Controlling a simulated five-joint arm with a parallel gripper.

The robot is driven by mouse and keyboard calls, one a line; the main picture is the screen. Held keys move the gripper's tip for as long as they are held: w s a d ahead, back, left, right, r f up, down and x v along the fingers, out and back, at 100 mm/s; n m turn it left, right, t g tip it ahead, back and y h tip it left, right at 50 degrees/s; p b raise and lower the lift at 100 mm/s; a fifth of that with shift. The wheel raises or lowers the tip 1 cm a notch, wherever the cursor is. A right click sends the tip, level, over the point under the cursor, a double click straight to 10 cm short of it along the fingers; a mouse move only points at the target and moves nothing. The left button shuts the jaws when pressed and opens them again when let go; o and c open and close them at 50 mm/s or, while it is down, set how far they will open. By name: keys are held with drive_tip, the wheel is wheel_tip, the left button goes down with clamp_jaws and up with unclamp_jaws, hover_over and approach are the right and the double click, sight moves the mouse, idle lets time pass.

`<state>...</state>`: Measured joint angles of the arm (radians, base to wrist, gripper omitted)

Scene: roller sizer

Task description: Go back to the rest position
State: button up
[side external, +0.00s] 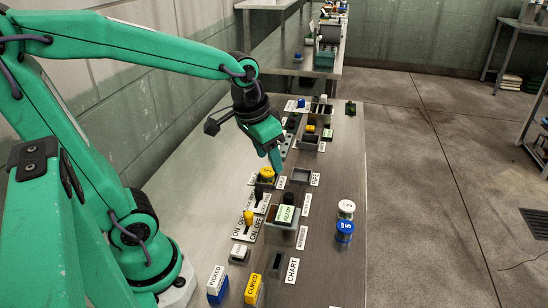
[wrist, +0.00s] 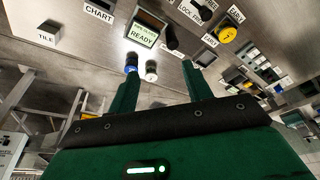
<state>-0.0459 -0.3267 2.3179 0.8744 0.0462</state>
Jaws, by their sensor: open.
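My green gripper (side external: 276,163) points down above the metal bench (side external: 335,180), close to a yellow knob (side external: 266,174). In the wrist view my gripper (wrist: 163,80) shows two separated fingers, open with nothing held between them. A grey-green unit with a lit READY screen (side external: 285,213) stands on the bench nearer the camera; the screen also shows in the wrist view (wrist: 143,33). Whether the fingertips touch anything on the bench cannot be told.
A white-topped cylinder (side external: 346,208) and a blue cylinder (side external: 344,231) stand near the bench's right edge. PICKED (side external: 216,284) and CURED (side external: 252,289) blocks and a CHART slot (side external: 275,265) lie in front. Several bins and switches crowd the far bench. The bench's right strip is mostly clear.

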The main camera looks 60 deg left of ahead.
drive_tip(key=s+d+r+t, duration=0.1)
drive_tip(key=s+r+t, duration=0.1)
drive_tip(key=s, duration=0.5)
drive_tip(key=shift+d+r, duration=0.2)
drive_tip(key=shift+r, duration=0.45)
drive_tip(key=shift+c, duration=0.4)
idle(0.7)
